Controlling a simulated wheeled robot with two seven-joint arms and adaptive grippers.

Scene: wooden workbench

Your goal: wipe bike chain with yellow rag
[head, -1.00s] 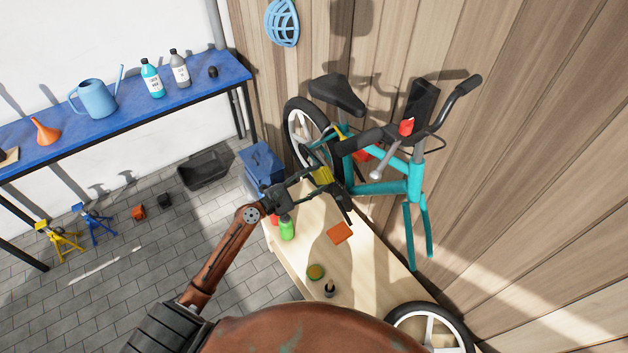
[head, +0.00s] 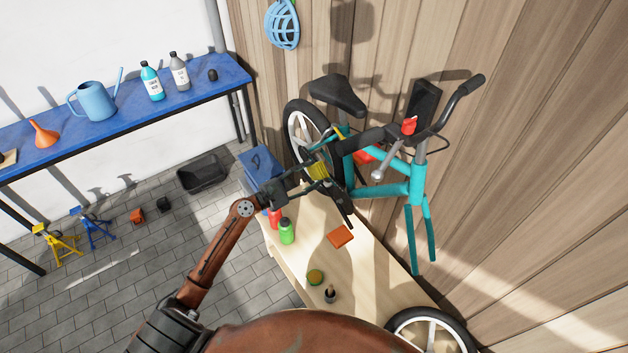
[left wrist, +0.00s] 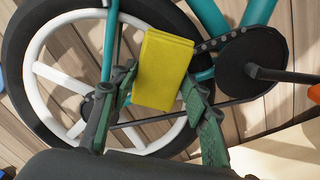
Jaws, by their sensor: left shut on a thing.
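My left gripper (head: 304,176) is shut on the yellow rag (head: 318,170) beside the bike's rear wheel. In the left wrist view the rag (left wrist: 163,68) is a folded yellow block between the two fingers. The bike (head: 385,188) has a teal frame and is held up above the workbench, its front wheel off. The bike chain (left wrist: 205,47) shows as a dark run from the chainring toward the rag, which hides part of it. I cannot tell whether the rag touches the chain. My right gripper is not in view.
A loose wheel (head: 432,328) is at the front. A blue toolbox (head: 262,168) stands behind.

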